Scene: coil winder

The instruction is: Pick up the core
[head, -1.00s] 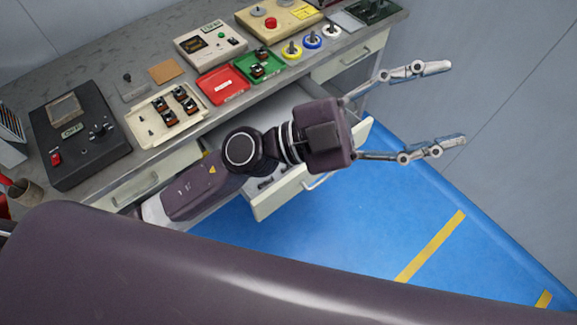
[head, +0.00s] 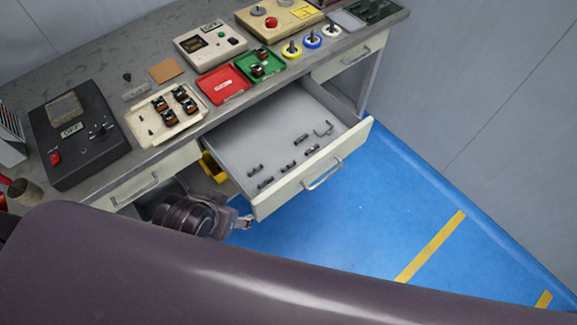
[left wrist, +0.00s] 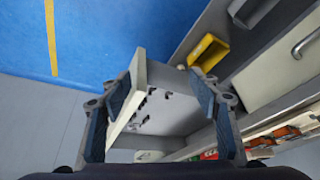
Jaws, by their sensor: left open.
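Several small dark cores lie spread on the floor of the open drawer (head: 250,145). One core (head: 323,128) near the drawer's right side looks angled. Others, such as this core (head: 255,169), lie nearer the front and left. I cannot tell which one the task means. My left gripper (head: 245,222) is low, outside the drawer's front left corner, mostly hidden behind its own wrist. In the left wrist view my left gripper (left wrist: 165,92) is open and empty, with the drawer (left wrist: 142,92) ahead between its fingers. My right gripper is not in view.
The grey bench (head: 70,85) holds a black control box (head: 78,115), a cream tray (head: 140,125) with parts, a red tray (head: 223,84), a green tray (head: 270,75) and spools. A yellow bin (head: 212,168) sits under the bench. Blue floor (head: 370,210) is free at the right.

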